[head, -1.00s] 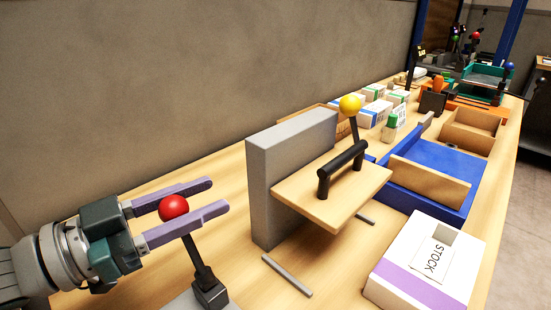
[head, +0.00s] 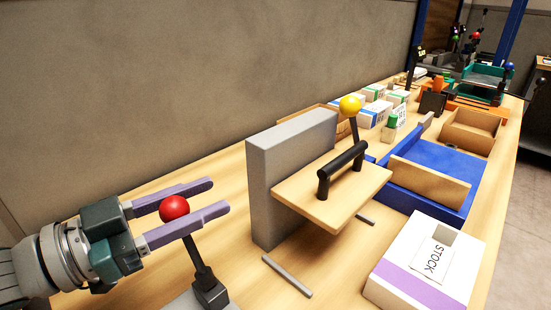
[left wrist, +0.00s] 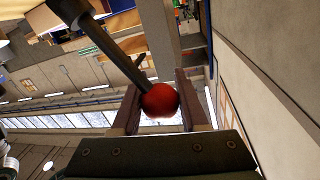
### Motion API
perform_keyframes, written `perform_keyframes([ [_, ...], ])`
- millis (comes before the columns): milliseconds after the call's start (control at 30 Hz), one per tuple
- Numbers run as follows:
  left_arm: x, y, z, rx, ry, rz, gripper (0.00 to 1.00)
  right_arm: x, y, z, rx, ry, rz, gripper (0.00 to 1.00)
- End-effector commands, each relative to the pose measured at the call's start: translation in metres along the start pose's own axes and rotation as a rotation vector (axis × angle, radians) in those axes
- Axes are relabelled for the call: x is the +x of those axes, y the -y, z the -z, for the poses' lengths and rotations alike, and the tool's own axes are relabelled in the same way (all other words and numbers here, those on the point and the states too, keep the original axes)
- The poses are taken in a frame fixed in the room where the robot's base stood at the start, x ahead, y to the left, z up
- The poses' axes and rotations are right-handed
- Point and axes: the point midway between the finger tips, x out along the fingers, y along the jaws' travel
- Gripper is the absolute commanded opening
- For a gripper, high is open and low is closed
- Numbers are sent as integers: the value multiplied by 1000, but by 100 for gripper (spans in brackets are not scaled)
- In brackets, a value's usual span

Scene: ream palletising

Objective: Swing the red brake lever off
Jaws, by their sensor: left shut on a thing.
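The red brake lever is a dark rod topped by a red ball (head: 174,208), standing on a dark pivot (head: 210,290) at the near left of the bench. The rod leans up and to the left from the pivot. My left gripper (head: 220,196) comes in from the left, with its two purple-grey fingers on either side of the ball, shut on it. In the left wrist view the red ball (left wrist: 160,101) sits between the fingers, with the dark rod (left wrist: 115,52) running to the upper left. My right gripper is not in view.
A grey upright block (head: 280,185) and a wooden plate with a black handle (head: 342,170) stand right of the lever. Behind them is a yellow-ball lever (head: 350,105). A STOCK box (head: 425,260) and a blue tray (head: 455,165) lie further right.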

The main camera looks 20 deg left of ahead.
Motion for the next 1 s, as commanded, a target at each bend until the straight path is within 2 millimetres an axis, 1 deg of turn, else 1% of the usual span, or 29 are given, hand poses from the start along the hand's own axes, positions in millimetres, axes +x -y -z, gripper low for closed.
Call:
perform_keyframes([
  [267, 2, -10, 10, 117, 19, -2, 0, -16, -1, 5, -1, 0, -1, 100],
  [600, 7, -38, 18, 396, 65, -8, 0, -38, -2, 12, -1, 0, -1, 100],
  [800, 10, -55, 18, 557, 90, -11, 0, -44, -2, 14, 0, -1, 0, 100],
  [1000, 12, -67, 15, 669, 109, -14, 0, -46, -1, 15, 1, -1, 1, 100],
])
